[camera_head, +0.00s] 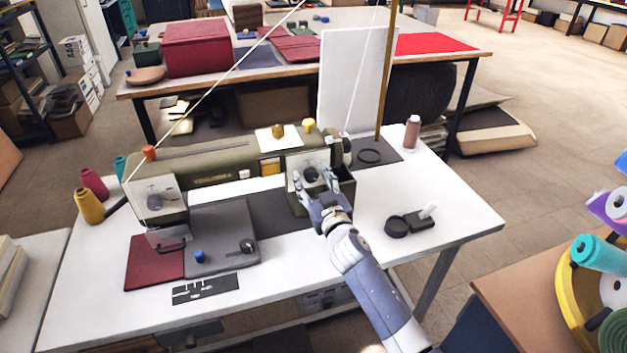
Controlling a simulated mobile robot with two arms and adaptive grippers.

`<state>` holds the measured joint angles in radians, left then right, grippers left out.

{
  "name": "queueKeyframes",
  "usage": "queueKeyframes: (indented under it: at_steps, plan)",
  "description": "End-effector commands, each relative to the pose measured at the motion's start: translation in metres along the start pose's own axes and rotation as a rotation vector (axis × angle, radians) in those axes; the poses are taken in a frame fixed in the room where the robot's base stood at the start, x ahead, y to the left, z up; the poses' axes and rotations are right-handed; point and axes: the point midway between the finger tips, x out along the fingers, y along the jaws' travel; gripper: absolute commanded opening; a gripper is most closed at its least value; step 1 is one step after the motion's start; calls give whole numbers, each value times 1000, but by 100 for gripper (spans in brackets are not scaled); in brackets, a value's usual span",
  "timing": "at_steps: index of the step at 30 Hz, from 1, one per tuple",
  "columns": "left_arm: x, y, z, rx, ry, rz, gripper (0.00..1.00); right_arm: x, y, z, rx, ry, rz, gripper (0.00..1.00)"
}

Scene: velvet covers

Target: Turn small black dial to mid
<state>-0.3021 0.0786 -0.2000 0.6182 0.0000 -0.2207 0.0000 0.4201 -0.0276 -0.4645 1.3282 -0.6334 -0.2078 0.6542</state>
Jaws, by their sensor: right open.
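An olive-green sewing machine (220,172) stands on the white table. A small black dial (311,174) sits on the pale front plate at the machine's right end. My right gripper (312,183) is open in front of this plate, with a finger on either side of the dial. I cannot tell whether the fingers touch it. The dial's lower part and any marks are partly hidden or too small to read. Another dark round knob (154,201) is on the machine's left head. My left gripper is not in view.
A grey pad (222,235) and dark red cloth (152,262) lie at the table's left front. Thread cones (88,206) stand at the left edge. A brownish spool (412,132) and black round items (397,227) are to the right.

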Motion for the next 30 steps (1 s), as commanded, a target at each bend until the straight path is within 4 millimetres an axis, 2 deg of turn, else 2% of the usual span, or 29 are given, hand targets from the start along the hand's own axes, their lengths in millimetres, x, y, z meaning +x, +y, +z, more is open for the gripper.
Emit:
queueKeyframes:
  at_steps: [3, 9, 20, 30]
  plan:
    - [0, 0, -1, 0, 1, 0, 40, 0, 0, 0, 0, 0, 0, 50]
    - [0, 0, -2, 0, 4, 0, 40, 0, 0, 0, 0, 0, 0, 5]
    - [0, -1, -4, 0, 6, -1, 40, 0, 0, 0, -28, 0, 0, 5]
    - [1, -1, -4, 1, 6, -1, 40, 0, 0, 0, -234, 0, 0, 5]
